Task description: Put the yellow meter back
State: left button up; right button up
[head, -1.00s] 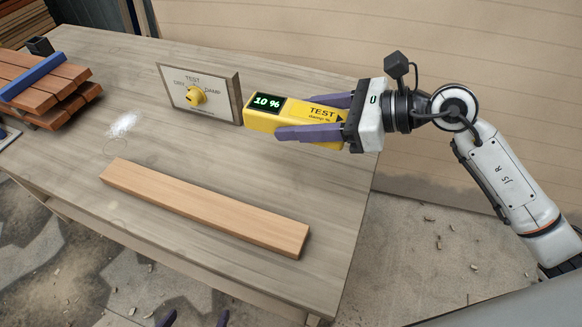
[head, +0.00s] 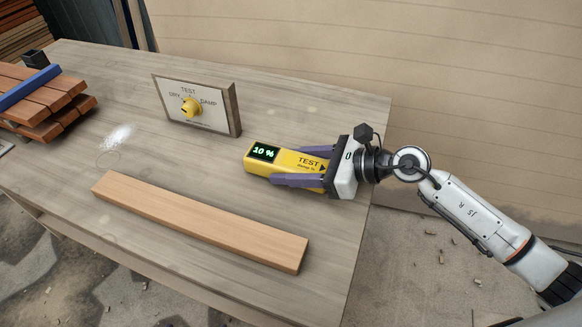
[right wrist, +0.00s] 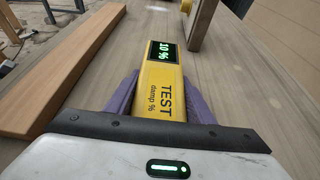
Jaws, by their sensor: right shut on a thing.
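The yellow meter (head: 262,158) has a dark display reading 10 % and the words TEST and damp % on its top. My right gripper (head: 275,172) is shut on its rear part, one purple finger on each side. The meter points left, low over the table or touching it; I cannot tell which. In the right wrist view the meter (right wrist: 162,75) sits between the purple fingers, display facing up. My left gripper does not show in the head view now.
A dial board (head: 195,105) with a yellow knob and DRY, TEST, DAMP stands behind the meter. A long wooden board (head: 200,222) lies in front of it. Stacked reddish planks (head: 42,100) with a blue bar are at far left.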

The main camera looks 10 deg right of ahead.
aim_at(323, 168)
jog(key=shift+f, duration=0.15)
jog(key=shift+f, duration=0.2)
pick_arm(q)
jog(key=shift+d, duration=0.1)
pick_arm(e)
jog(key=o, duration=1.4)
jog(key=shift+f, duration=0.1)
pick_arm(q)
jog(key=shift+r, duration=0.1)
pick_arm(e)
jog(key=shift+o, duration=0.2)
jog(key=shift+d+r, duration=0.15)
jog(key=shift+r, duration=0.15)
jog(key=b+v, duration=0.1)
jog(key=v, duration=0.9)
jog(key=shift+s+d, duration=0.3)
jog(key=shift+s+d+r, duration=0.25)
jog(key=shift+d, duration=0.05)
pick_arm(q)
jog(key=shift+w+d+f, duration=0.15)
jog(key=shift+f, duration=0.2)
